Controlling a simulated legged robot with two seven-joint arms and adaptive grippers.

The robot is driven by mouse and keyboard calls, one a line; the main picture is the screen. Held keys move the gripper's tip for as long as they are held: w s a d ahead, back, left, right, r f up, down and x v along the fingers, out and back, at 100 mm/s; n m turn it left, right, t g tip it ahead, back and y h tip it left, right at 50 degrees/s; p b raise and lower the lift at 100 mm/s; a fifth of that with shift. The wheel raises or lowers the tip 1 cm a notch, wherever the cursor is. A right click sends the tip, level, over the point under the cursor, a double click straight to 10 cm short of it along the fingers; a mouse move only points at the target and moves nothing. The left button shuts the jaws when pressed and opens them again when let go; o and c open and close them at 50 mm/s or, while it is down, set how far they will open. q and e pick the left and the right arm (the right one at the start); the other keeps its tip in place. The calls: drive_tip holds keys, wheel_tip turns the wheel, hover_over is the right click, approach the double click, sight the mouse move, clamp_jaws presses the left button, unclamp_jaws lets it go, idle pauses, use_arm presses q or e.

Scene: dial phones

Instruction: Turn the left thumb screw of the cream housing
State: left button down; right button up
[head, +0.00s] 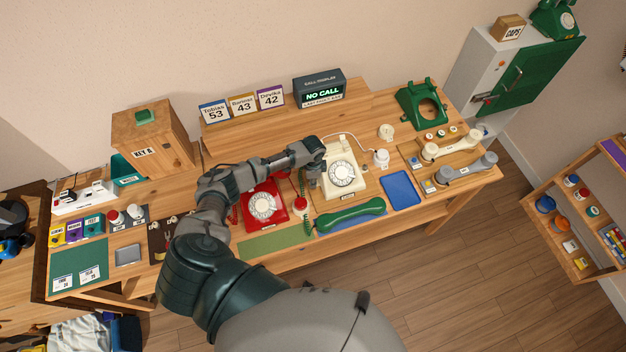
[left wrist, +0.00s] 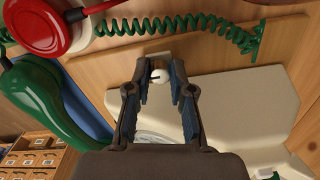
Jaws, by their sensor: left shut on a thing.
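The cream housing (head: 340,168) is the cream dial phone standing on the bench. In the left wrist view its cream body (left wrist: 230,108) fills the right side, with a bit of the dial under my gripper. A small round whitish thumb screw (left wrist: 158,75) with a dark slot sits at its edge. My left gripper (head: 318,158) is at the left side of the housing. In the left wrist view its two fingers (left wrist: 160,78) close on either side of the thumb screw. The arm hides the housing's left edge in the head view. My right gripper is in no view.
A red dial phone (head: 263,205) stands close to the left, under my arm. A green handset (head: 350,214) lies in front, and its coiled green cord (left wrist: 180,28) runs near my fingers. A blue mat (head: 401,189) lies to the right. A NO CALL display (head: 320,90) stands behind.

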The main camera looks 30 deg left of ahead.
use_arm(q)
drive_tip(key=c, duration=1.3)
unclamp_jaws()
wheel_tip(320, 180, up, 12)
drive_tip(key=shift+w+a, duration=0.1)
drive_tip(key=shift+f, duration=0.1)
